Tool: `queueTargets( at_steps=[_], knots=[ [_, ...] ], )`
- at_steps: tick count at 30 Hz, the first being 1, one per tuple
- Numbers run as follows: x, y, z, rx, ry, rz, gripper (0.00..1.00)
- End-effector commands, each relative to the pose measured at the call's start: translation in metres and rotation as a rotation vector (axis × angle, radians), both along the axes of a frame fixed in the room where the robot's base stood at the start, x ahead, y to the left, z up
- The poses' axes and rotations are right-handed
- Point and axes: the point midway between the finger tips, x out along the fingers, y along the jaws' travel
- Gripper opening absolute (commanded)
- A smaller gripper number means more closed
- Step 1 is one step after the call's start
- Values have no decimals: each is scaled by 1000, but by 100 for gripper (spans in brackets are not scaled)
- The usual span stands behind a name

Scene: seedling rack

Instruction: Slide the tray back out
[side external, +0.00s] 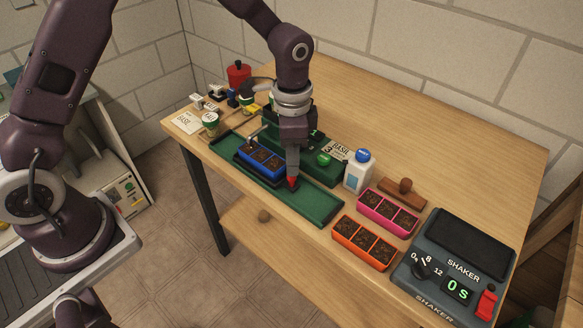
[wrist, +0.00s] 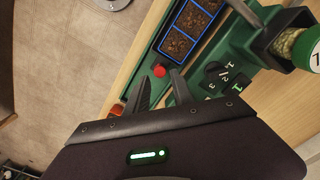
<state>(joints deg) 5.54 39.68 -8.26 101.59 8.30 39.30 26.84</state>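A blue tray (side external: 261,159) with soil in three cells sits in a long green channel (side external: 318,206) at the table's front edge, beside the dark green station (side external: 318,172). The blue tray also shows at the top of the wrist view (wrist: 187,34). A red knob (side external: 293,183) stands in the channel just right of the tray; it also shows in the wrist view (wrist: 159,70). My gripper (side external: 292,177) points down at the knob. In the wrist view its two fingers (wrist: 161,80) are apart, with the knob by the gap at their tips. Contact cannot be told.
A pink tray (side external: 388,213), an orange tray (side external: 364,244) and a shaker (side external: 455,262) stand to the right. A white bottle (side external: 358,172) and a wooden stamp (side external: 398,193) are behind. A green-lidded cup (side external: 210,124) stands left. The channel's right end is clear.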

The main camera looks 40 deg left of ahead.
Motion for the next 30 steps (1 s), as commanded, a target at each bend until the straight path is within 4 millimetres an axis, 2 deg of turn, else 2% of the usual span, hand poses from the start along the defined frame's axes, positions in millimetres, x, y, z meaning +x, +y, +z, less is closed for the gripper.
queueTargets(
  at_steps=[3, 6, 14, 15, 19, 30],
  knots=[
    [-1, 0, -22, 1, 4, 2, 29],
    [-1, 0, -33, 1, 2, 3, 29],
    [0, 1, -37, 0, 0, 3, 29],
    [0, 1, -37, 0, 0, 3, 27],
    [0, 1, -37, 0, 0, 4, 1],
    [0, 1, -36, 1, -1, 4, 0]
  ],
)
